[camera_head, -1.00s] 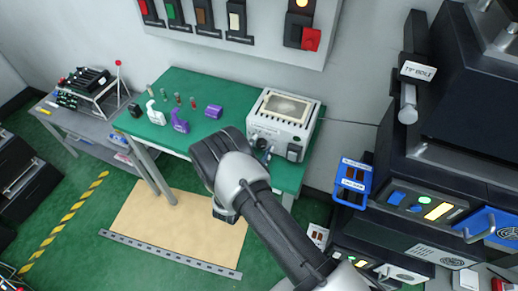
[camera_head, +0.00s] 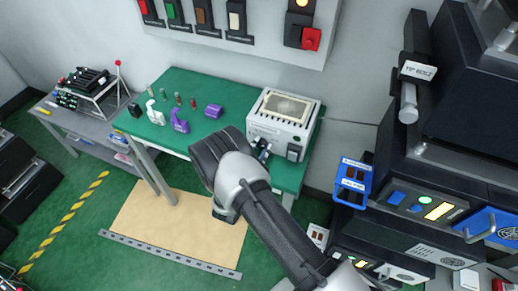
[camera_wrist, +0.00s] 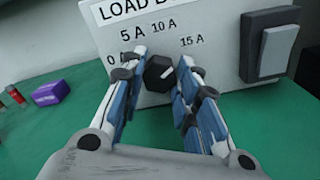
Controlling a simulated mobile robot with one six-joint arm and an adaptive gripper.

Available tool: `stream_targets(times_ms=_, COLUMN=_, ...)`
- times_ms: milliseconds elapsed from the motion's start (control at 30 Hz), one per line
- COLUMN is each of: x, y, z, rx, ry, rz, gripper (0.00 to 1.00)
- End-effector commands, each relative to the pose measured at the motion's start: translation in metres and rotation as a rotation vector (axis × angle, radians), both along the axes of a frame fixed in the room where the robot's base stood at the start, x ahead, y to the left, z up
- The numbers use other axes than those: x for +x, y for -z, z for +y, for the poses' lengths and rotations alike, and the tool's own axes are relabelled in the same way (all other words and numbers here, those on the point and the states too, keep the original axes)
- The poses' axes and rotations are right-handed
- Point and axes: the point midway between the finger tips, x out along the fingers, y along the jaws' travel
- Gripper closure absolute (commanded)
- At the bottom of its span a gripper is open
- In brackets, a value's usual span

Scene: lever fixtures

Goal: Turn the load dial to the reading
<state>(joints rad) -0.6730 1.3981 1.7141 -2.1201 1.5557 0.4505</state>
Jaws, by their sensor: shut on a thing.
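The load dial (camera_wrist: 158,73) is a black faceted knob on the front of a white load box (camera_head: 283,112). In the wrist view, printed marks 0, 5 A, 10 A and 15 A arc above it. A short pale line shows on the knob's right side; its exact reading is hard to tell. My gripper (camera_wrist: 156,82) has one finger on each side of the knob and is shut on it. In the head view, my gripper (camera_head: 262,150) is at the box's front face, and my wrist is beside it. The fingers partly hide the scale.
A black and grey rocker switch (camera_wrist: 270,48) is right of the dial. The box stands on a green table (camera_head: 190,88), with purple pieces (camera_head: 180,122) and small cylinders to the left. A tall dark machine (camera_head: 440,150) stands on the right.

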Motion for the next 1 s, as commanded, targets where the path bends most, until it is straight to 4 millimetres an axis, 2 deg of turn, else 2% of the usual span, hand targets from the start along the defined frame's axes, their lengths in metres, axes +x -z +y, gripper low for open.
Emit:
stream_targets(times_ms=267, x=0.0002, y=0.0015, z=0.0006, rx=-0.166, ry=0.0, rz=0.06, gripper=0.95)
stream_targets(times_ms=1000, x=0.0008, y=0.0011, z=0.0024, rx=-0.825, ry=0.0, rz=0.301, gripper=0.95)
